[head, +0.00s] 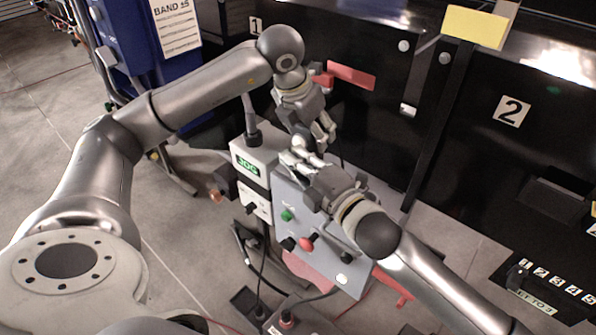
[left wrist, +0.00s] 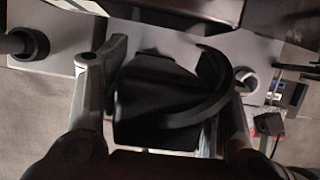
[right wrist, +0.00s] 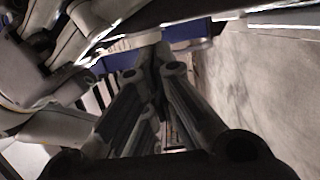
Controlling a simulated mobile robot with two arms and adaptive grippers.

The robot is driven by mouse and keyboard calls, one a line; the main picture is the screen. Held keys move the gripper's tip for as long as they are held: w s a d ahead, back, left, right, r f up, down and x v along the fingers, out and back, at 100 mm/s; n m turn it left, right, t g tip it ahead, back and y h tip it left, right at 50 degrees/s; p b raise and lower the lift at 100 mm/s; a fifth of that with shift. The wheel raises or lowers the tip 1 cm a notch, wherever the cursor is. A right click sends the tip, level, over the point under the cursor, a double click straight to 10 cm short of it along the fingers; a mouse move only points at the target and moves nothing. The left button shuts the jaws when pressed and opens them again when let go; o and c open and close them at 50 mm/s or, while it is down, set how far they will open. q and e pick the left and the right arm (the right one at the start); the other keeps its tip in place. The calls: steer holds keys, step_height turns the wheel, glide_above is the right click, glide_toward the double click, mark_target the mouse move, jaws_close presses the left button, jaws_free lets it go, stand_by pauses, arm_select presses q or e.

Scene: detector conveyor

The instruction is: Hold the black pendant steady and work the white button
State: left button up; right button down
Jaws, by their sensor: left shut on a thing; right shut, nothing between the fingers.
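My left gripper (head: 322,138) is shut on the black pendant, above the top edge of the grey control panel (head: 318,262). In the left wrist view the black pendant (left wrist: 155,105) is a dark block between the two fingers, with a curved black cable across it. In the head view the pendant is mostly hidden by the grippers. My right gripper (head: 296,160) is shut and empty, close beside the left one; its fingers lie together in the right wrist view (right wrist: 158,65). I cannot make out a white button on the pendant.
The panel carries a green button (head: 287,215), a red knob (head: 306,243) and a white round part (head: 341,279). A box with a green JOG display (head: 247,164) stands to its left. Black machine walls with a number 2 plate (head: 511,111) stand behind. Grey floor is open at left.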

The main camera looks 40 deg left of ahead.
arm_select(q)
steer(key=shift+s+d+f, duration=0.15)
steer(key=shift+f, duration=0.2)
arm_select(e)
steer(key=s+d, duration=0.7)
steer(key=d, duration=0.2)
steer(key=shift+d, duration=0.2)
steer(key=shift+s, duration=0.15)
arm_select(q)
steer(key=o, duration=1.1)
steer(key=shift+c, duration=0.2)
steer(key=o, duration=0.4)
steer(key=shift+w+r, duration=0.1)
steer(key=shift+w, duration=0.1)
steer(key=shift+c, duration=0.2)
arm_select(e)
steer(key=shift+w+a, duration=0.1)
steer(key=shift+w, duration=0.1)
arm_select(q)
steer(key=shift+r, duration=0.15)
step_height(320, 180, up, 11)
glide_above(298, 137)
